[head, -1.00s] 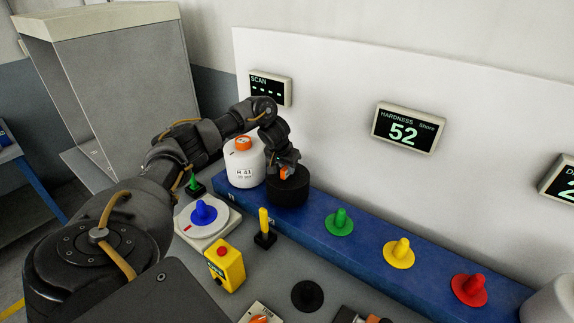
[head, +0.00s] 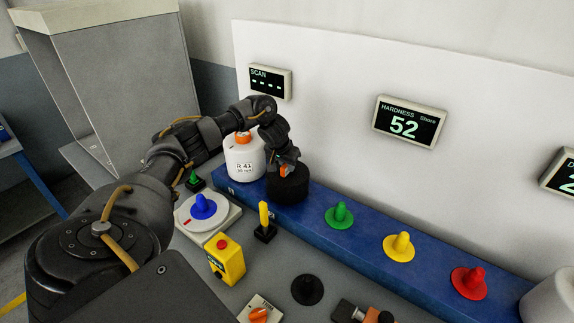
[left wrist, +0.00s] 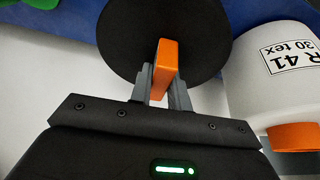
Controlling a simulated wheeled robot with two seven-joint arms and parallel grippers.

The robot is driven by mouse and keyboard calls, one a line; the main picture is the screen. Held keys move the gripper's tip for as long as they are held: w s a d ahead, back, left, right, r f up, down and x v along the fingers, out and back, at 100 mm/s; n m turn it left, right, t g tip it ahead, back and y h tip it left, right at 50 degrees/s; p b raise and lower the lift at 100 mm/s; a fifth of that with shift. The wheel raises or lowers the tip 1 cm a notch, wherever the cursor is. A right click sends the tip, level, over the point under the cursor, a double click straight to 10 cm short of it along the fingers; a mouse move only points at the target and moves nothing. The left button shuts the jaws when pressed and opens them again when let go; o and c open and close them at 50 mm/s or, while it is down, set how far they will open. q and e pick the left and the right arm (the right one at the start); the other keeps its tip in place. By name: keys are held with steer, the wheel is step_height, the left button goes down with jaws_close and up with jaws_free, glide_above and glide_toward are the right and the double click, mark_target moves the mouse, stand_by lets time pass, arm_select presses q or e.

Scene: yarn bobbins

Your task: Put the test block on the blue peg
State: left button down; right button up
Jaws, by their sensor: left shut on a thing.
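The test block (head: 288,188), a black round block with an orange grip tab, is at the left part of the blue bench, right of a white bobbin. My left gripper (head: 284,168) is shut on its orange tab. The left wrist view shows the fingers on either side of the tab (left wrist: 165,68), with the black disc (left wrist: 195,25) beyond. I cannot tell whether the block touches the bench. The blue peg (head: 203,206) stands bare on a white round plate, left of the bench. My right gripper is not in view.
The white bobbin (head: 244,162) marked R 41 stands close beside the block. A yellow post (head: 263,216) and a yellow box with a red button (head: 226,260) stand near the blue peg. Green (head: 340,214), yellow (head: 399,245) and red (head: 468,280) pegs line the bench (head: 365,243).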

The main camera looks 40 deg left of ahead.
arm_select(q)
steer(key=shift+f, duration=0.1)
steer(key=c, duration=1.3)
jaws_free()
steer(key=shift+d, duration=0.1)
steer(key=shift+o, duration=0.2)
steer(key=shift+s+f, duration=0.1)
steer(key=b+v, duration=0.1)
steer(key=v, duration=0.4)
steer(key=p+v, duration=0.2)
steer(key=v, duration=0.4)
